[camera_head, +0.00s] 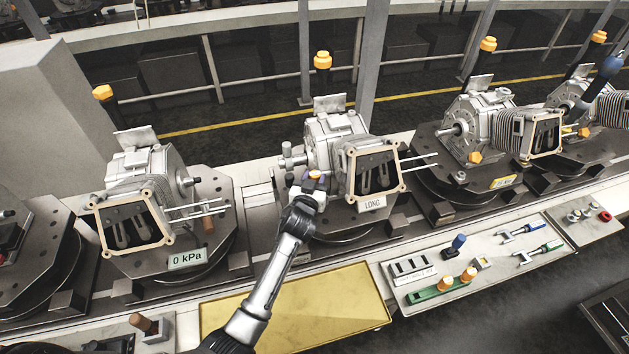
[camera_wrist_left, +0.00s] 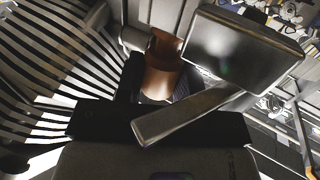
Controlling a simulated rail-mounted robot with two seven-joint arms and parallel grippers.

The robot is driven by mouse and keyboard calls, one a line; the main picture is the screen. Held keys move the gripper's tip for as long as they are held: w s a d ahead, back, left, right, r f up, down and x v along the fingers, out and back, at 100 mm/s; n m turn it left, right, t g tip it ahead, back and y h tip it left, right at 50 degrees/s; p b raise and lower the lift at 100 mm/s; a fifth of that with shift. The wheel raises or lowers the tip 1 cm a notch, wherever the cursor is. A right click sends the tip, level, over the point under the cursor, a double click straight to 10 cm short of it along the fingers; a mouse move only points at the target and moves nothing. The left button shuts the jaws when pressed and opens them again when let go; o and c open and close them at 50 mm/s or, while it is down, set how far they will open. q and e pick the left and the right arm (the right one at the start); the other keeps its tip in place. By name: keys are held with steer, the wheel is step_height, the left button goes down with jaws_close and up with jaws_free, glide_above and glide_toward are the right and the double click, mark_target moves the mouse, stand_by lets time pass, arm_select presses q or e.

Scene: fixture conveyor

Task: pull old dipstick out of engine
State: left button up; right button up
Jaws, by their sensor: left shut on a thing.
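My left gripper (camera_head: 312,188) reaches up to the front left of the middle engine (camera_head: 333,135), the one with the LONG label. It is shut on the old dipstick, whose small orange top (camera_head: 316,174) shows at the jaws beside the engine block. In the left wrist view a copper-orange round piece (camera_wrist_left: 162,65), which looks like the dipstick's handle, sits by the metal fingers. The engine's cooling fins fill the left of that view. The dipstick's lower part is hidden, so I cannot tell how deep it sits.
A yellow tray (camera_head: 300,310) lies below the arm. A white tool panel (camera_head: 470,265) holds a green rack (camera_head: 440,292) and several small tools. Another engine (camera_head: 140,190) with a 0 kPa label stands left, and more stand right on round fixtures. Orange-capped posts (camera_head: 322,60) rise behind.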

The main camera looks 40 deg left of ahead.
arm_select(q)
jaws_close()
steer(key=shift+r+p, duration=0.55)
steer(key=shift+r, duration=0.1)
steer(key=shift+r+p, duration=0.35)
stand_by(0.5)
steer(key=shift+r, duration=0.2)
steer(key=shift+r+p, duration=1.65)
steer(key=shift+p, duration=0.05)
steer(key=shift+r+p, duration=0.85)
steer(key=shift+r, duration=0.25)
